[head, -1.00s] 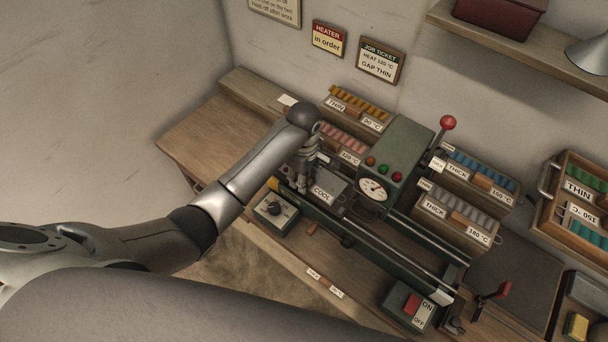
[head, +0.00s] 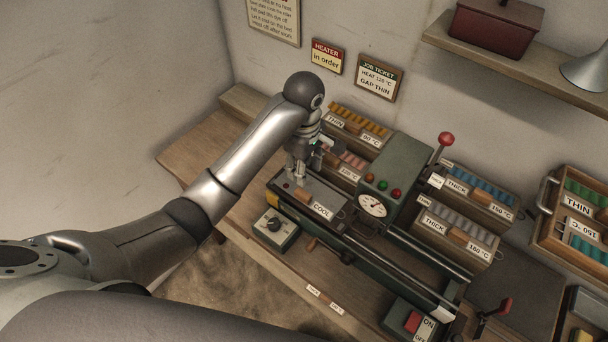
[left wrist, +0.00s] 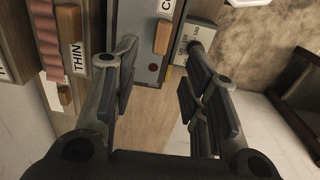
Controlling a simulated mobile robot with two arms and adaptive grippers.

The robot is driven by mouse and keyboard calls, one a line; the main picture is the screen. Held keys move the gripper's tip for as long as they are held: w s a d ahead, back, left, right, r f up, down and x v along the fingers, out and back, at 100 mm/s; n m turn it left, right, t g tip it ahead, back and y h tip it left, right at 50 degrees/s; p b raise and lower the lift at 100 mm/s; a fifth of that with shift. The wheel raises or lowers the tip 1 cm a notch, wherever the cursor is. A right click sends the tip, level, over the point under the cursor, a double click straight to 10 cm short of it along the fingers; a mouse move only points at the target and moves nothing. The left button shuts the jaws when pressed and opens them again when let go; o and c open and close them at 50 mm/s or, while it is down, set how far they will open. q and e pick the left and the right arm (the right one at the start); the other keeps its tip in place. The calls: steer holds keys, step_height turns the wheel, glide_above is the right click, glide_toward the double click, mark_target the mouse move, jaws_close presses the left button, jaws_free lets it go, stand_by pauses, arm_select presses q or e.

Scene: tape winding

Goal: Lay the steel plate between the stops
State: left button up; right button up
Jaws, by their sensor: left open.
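A flat grey plate labelled COOL (head: 318,207) lies on the left part of the green machine (head: 398,155). I cannot tell whether this is the loose steel plate, and the stops are not distinct. My left gripper (head: 300,181) hangs over the left end of that grey surface, pointing down. In the left wrist view the gripper (left wrist: 162,48) has its fingers wide apart with nothing between them. Beyond the fingertips are the grey surface (left wrist: 150,68), part of the label and a wooden handle (left wrist: 162,37). My right gripper is not in view.
Bins of coloured strips stand behind the machine, including a THIN bin (head: 357,117) and a THICK bin (head: 455,232). A knob box (head: 275,228) and an ON/OFF box (head: 410,308) sit in front. The bench's left end (head: 205,150) is clear.

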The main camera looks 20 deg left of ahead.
arm_select(q)
steer(key=shift+s+a+r, duration=0.1)
steer(key=shift+r, duration=0.5)
